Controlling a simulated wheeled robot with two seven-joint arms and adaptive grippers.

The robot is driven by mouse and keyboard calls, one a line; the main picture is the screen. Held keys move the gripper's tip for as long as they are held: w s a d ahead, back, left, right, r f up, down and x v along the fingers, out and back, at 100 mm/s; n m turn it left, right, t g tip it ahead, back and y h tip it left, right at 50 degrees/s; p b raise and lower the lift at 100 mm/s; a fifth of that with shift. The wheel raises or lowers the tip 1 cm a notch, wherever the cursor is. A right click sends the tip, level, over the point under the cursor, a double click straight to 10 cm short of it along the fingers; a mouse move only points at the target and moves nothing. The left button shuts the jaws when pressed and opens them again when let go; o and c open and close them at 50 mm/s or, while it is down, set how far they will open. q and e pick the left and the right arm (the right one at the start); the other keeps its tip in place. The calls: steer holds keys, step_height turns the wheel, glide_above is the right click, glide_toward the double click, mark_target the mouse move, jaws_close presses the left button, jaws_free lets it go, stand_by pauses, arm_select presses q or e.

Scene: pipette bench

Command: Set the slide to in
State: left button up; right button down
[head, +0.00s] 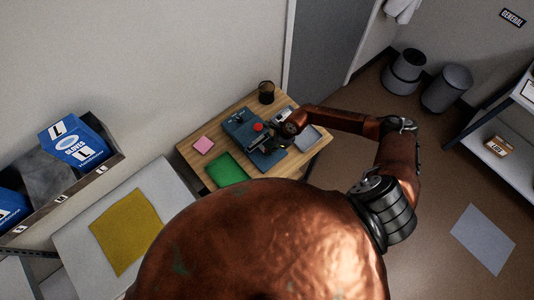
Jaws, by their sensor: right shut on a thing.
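A blue device (238,127) with a red round knob (257,127) stands on the wooden bench. My right gripper (268,147) reaches in from the right and is shut on a part at the device's front right side. The gripper covers that part, so the slide and its position cannot be made out. My left gripper is not in view.
On the bench (190,153) are a green sheet (227,170), a pink note (203,145), a dark cup (266,92) and a grey tray (308,138). A white table with a yellow cloth (126,230) stands left. Two bins (447,88) stand on the floor at right.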

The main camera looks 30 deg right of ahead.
steer(key=shift+w, duration=0.25)
steer(key=shift+a+r, duration=0.1)
steer(key=c, duration=2.2)
jaws_free()
steer(key=o, duration=0.4)
steer(key=shift+o, duration=0.2)
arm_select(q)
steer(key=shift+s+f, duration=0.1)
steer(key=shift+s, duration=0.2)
arm_select(e)
steer(key=v, duration=1.1)
steer(key=shift+d+r, duration=0.2)
steer(key=shift+r, duration=0.15)
steer(key=shift+s, duration=0.1)
